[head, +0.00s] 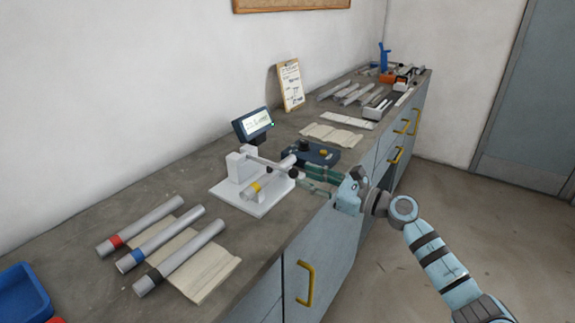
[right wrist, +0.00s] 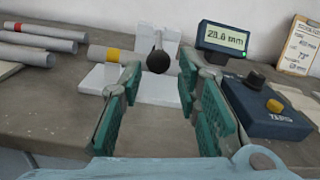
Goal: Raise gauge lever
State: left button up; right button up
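The gauge has a white base (head: 262,206) and a lever with a dark round knob (head: 293,172) at its near end. The knob also shows in the right wrist view (right wrist: 158,61), between and just beyond my fingertips. A tube with a yellow band (head: 250,192) lies at the gauge; it also shows in the right wrist view (right wrist: 98,53). The gauge display (head: 253,123) stands behind; its reading looks like 28.8 mm in the right wrist view (right wrist: 224,39). My right gripper (head: 306,181) is open, its teal fingers apart with nothing between them. My left gripper is not in view.
A dark blue box with a yellow button (head: 318,153) stands close beside my right gripper. Several tubes with coloured bands (head: 160,238) lie at the left on a cloth. A blue bin (head: 20,297) is at the far left. A clipboard (head: 291,85) leans on the wall.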

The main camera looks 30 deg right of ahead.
aim_at(295, 175)
jog(key=x, duration=0.7)
jog(key=shift+f, duration=0.1)
jog(key=shift+w, duration=0.1)
grip_shut()
